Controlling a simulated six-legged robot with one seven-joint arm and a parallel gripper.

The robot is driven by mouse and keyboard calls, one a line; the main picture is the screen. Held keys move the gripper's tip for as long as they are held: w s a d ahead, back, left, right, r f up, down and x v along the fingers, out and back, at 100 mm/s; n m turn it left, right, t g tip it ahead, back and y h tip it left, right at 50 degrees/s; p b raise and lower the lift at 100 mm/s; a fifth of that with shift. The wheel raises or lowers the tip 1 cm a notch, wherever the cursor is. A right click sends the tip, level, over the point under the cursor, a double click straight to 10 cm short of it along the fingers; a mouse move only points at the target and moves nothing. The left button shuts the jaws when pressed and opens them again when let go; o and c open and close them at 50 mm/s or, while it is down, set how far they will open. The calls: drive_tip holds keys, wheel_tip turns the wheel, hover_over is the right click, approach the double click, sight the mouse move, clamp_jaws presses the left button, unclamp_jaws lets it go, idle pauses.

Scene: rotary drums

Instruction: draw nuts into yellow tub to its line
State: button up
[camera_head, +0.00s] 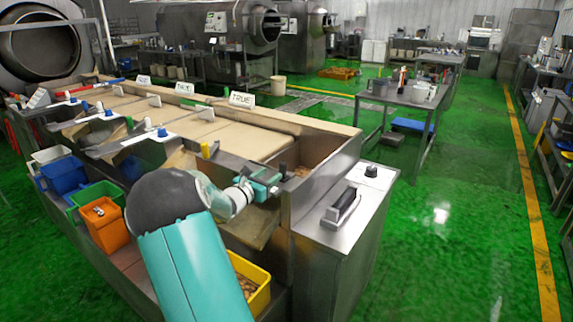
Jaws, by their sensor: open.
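The yellow tub (262,297) sits low at the front of the steel bin unit, below its right end. Brown nuts (243,285) show inside it; my arm hides its left part, and I cannot make out a line or the fill level. My gripper (272,187) is open at the unit's front, above the tub, near a bin's outlet. The fingers are too small to see clearly. Some brown nuts (301,171) show in the open bin at the right end, behind my gripper.
White, blue, green and orange tubs (101,222) stand along the unit's front at left. A steel cabinet with a black handle (342,207) stands at the right end. The green floor (440,215) to the right is clear.

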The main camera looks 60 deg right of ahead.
drive_tip(key=d, duration=0.3)
drive_tip(key=s+d, duration=0.1)
drive_tip(key=d, duration=0.6)
drive_tip(key=shift+s+d, duration=0.25)
drive_tip(key=shift+s, duration=0.05)
drive_tip(key=shift+f, duration=0.1)
clamp_jaws()
